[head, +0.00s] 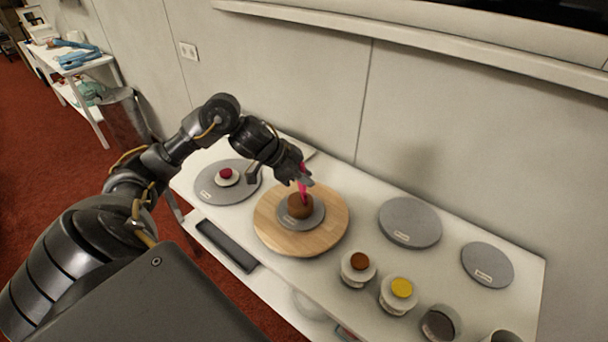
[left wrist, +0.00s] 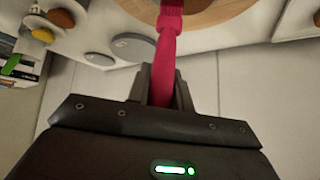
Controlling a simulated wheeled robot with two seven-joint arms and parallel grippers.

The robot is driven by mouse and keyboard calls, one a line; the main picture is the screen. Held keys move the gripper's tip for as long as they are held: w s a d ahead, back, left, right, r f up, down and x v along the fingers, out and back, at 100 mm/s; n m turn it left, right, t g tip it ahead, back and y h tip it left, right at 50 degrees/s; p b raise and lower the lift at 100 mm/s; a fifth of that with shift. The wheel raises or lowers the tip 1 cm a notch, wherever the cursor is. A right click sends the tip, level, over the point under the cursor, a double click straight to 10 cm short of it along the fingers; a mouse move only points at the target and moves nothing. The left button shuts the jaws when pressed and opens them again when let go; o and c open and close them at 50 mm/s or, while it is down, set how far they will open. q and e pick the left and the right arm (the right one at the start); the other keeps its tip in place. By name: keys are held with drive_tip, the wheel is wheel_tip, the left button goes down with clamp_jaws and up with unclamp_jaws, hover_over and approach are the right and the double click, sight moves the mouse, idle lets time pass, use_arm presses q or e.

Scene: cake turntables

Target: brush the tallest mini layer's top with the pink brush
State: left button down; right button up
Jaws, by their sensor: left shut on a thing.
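My left gripper (head: 304,180) is shut on the pink brush (head: 303,191), which points down. The brush's lower end is at the top of a brown mini layer (head: 297,209); I cannot tell whether it touches. This layer stands on a grey disc (head: 316,217) on the wooden turntable (head: 271,238), and looks the tallest. My right gripper is not in view.
A red mini layer (head: 226,173) sits on the left grey turntable (head: 207,192). Brown (head: 360,260) and yellow (head: 402,287) ones stand at front right, near a dark-topped cup (head: 438,324). Two grey turntables (head: 409,220) (head: 487,264) at right are empty. A wall stands behind.

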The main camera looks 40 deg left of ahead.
use_arm(q)
drive_tip(key=shift+f, duration=0.4)
drive_tip(key=shift+w+r, duration=0.1)
drive_tip(key=shift+w+r, duration=0.1)
drive_tip(key=shift+w, duration=0.1)
drive_tip(key=shift+w+p, duration=0.3)
drive_tip(key=shift+w, duration=0.15)
drive_tip(key=shift+w+a, duration=0.1)
drive_tip(key=shift+a, duration=0.05)
drive_tip(key=shift+w+a, duration=0.35)
drive_tip(key=shift+w, duration=0.05)
